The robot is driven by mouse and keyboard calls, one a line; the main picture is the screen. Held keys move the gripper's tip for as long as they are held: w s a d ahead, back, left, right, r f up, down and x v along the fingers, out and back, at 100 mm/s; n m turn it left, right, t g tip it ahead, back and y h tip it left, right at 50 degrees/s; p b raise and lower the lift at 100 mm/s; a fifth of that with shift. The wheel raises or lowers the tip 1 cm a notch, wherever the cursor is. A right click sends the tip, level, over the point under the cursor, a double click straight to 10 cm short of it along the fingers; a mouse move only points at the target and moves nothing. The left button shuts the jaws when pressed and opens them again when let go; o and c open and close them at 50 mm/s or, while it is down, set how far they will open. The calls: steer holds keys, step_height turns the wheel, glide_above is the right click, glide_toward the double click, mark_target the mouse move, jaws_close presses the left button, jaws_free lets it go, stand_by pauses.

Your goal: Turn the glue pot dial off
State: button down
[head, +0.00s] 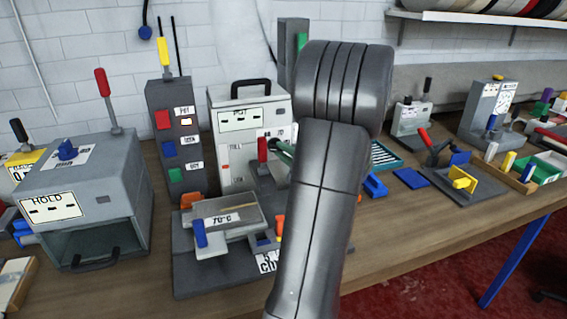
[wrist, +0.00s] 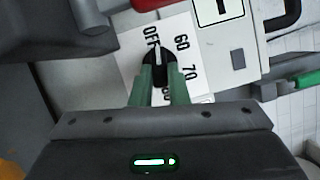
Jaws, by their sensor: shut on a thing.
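The glue pot appears to be the white box (head: 222,150) with a black carry handle. In the wrist view, its dial is a black knob (wrist: 158,66) on a white plate (wrist: 129,62) marked OFF, 60, 70 and a partly hidden 80. The knob's white pointer points up, close to OFF, on the side towards 60. My gripper (wrist: 159,78) has its green fingers shut on the knob, one on each side. In the head view my arm hides the dial, and a green finger (head: 282,150) shows beside the box.
A red-handled lever (head: 263,150) stands close to my gripper. A grey tower (head: 175,130) with coloured buttons stands left. Blue pieces (head: 410,178) lie to the right.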

steer(key=shift+n+g+b, duration=0.5)
steer(key=shift+n+b, duration=0.6)
steer(key=shift+b, duration=0.3)
steer(key=shift+r, duration=0.15)
steer(key=c, duration=1.4)
jaws_free()
steer(key=shift+h, duration=0.3)
steer(key=b+v, duration=0.1)
steer(key=v, duration=1.2)
steer(key=shift+s+d+b, duration=0.3)
steer(key=shift+b, duration=0.05)
steer(key=shift+w+a, duration=0.1)
steer(key=p+x, duration=0.1)
steer(key=x, duration=1.2)
steer(key=shift+w+a+p, duration=0.25)
steer(key=shift+p, duration=0.05)
